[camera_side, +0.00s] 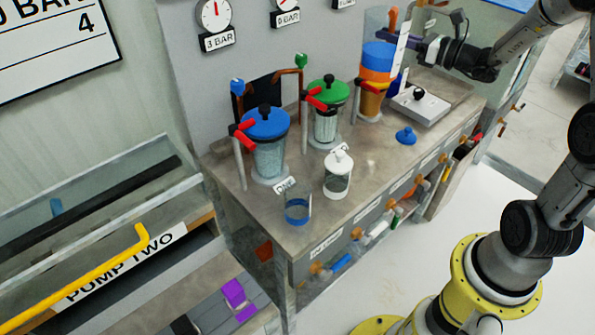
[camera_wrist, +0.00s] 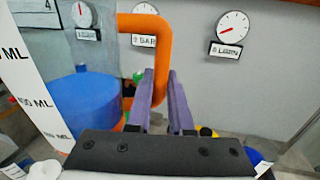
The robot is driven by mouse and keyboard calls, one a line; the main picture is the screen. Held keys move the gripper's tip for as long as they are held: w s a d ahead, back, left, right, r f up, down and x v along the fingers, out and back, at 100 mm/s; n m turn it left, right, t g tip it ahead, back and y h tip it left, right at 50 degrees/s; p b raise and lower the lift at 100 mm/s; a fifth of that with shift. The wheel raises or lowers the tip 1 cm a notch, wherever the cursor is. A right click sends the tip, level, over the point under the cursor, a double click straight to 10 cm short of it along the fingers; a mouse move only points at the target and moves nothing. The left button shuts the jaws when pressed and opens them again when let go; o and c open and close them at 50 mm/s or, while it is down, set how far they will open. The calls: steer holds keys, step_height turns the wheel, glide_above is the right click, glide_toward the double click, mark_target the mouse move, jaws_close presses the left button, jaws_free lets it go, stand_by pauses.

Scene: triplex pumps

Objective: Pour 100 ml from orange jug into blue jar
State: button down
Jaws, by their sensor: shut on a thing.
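The orange jug (camera_side: 378,55) is a tall clear vessel with an orange handle, blue contents and a white scale strip. It is upright, in front of the orange-topped pump at the back right of the bench. My gripper (camera_side: 410,42) is shut on its handle (camera_wrist: 158,35); the purple fingers also show in the wrist view (camera_wrist: 160,78). The jug's blue contents (camera_wrist: 85,100) show beside the strip at left. The blue jar (camera_side: 297,208) is a small clear jar with a blue band, open at the top, standing near the bench's front left corner.
A blue lid (camera_side: 405,136) lies on the bench. A white-lidded jar (camera_side: 338,175) stands behind the blue jar. Blue-lidded (camera_side: 266,125) and green-lidded (camera_side: 328,92) pumps with red handles stand farther back. A white box with a black knob (camera_side: 420,106) sits at the right.

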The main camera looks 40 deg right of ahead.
steer(key=w+a+n+g+y, duration=0.2)
steer(key=w+a+n+y, duration=0.15)
steer(key=w+a, duration=0.4)
steer(key=w+a+n+g+y, duration=0.2)
steer(key=w+a+y, duration=0.2)
steer(key=a, duration=0.7)
steer(key=shift+a+f, duration=0.2)
steer(key=shift+f, duration=2.3)
steer(key=shift+s+r+t, duration=0.1)
steer(key=shift+t, duration=0.2)
steer(key=s+a+r+n+y, duration=0.1)
steer(key=s+a+r+n, duration=0.2)
steer(key=n, duration=0.6)
steer(key=shift+s+a+r+y, duration=0.3)
steer(key=shift+s+r, duration=0.25)
steer(key=shift+r, duration=0.7)
steer(key=shift+s+a+r+n+y, duration=0.15)
steer(key=shift+s+r+n, duration=0.1)
steer(key=shift+n, duration=0.35)
steer(key=shift+s+a+r+n+y, duration=0.1)
steer(key=shift+s+a+r+n, duration=0.1)
steer(key=shift+n, duration=0.35)
